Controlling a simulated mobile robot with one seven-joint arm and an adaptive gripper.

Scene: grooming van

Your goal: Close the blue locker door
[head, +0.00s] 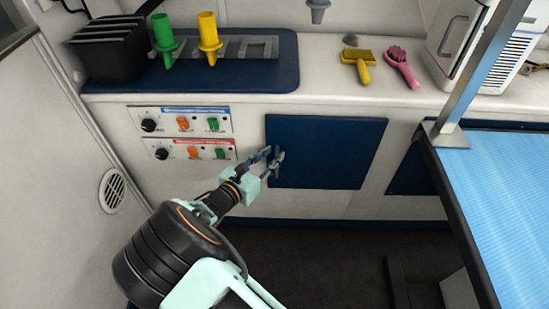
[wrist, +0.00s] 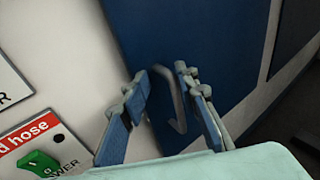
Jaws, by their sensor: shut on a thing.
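The blue locker door (head: 330,150) is a dark blue panel in the white cabinet front below the counter. It looks flush or nearly flush with the front; I cannot tell whether a small gap is left. My gripper (head: 272,157) is at the door's left edge. In the wrist view, the two fingers of my gripper (wrist: 162,76) are on either side of a grey bar handle (wrist: 181,116) on the blue door (wrist: 160,35), shut on it. The fingers partly hide the handle in the head view.
Control panels with knobs and switches (head: 180,120) are just left of the door. A blue grooming table (head: 500,180) with a metal post stands at the right, before another dark blue panel (head: 412,172). Dark floor (head: 320,240) below the door is clear.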

